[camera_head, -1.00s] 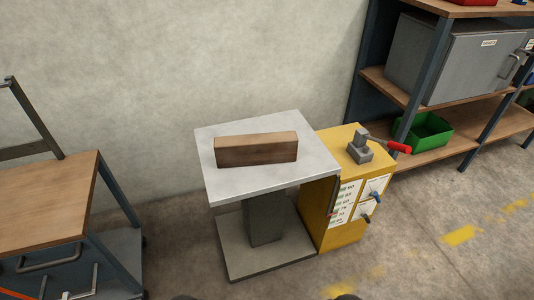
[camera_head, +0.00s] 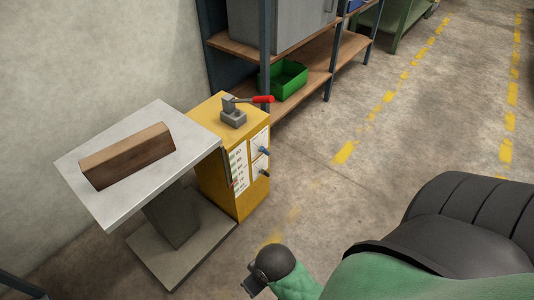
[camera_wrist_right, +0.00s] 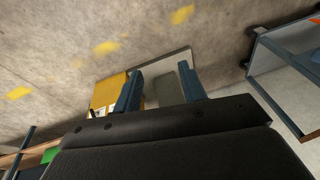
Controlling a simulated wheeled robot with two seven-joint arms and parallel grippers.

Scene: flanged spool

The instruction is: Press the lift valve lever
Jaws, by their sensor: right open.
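The valve lever (camera_head: 262,99) has a red grip and sticks out to the right from a grey valve block (camera_head: 233,118). The block sits on top of a yellow cabinet (camera_head: 221,178). In the right wrist view, my right gripper (camera_wrist_right: 161,80) shows two blue fingers spread apart with nothing between them. The yellow cabinet (camera_wrist_right: 107,91) appears beyond the left finger, and the lever cannot be made out there. The fingers are apart from the cabinet. My left gripper is not in view.
A grey pedestal table (camera_head: 110,208) with a wooden block (camera_head: 128,155) on it stands left of the cabinet. A shelf (camera_head: 310,72) with a green bin (camera_head: 284,80) is behind it. Open concrete floor lies to the right. My own arm parts fill the lower right.

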